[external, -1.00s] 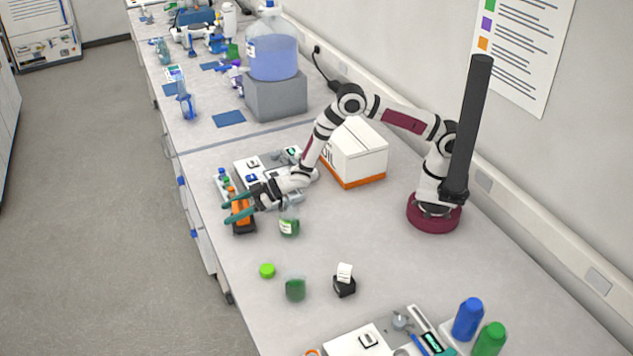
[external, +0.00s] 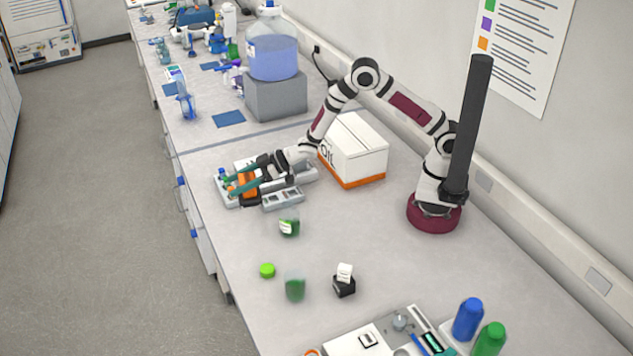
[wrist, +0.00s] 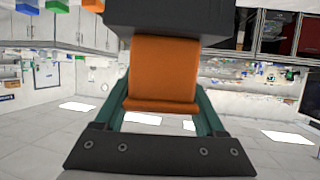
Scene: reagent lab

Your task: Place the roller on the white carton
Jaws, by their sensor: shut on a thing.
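The roller (external: 248,184) shows orange with a dark part in the external view. In the wrist view it is a broad orange body (wrist: 165,70) with a dark block at its top. My gripper (external: 243,184) is shut on it, with a teal finger on each side of the orange part. It appears held above the instrument tray, left of the white carton; the exact height is hard to tell. The white carton (external: 362,152) stands closed on the bench, with dark lettering and an orange band at its base. My forearm covers part of its left edge.
A tray of small instruments (external: 228,200) lies below my gripper. A green-filled jar (external: 290,227), a green cap (external: 267,270), another green jar (external: 295,288) and a black label holder (external: 344,286) stand nearer.

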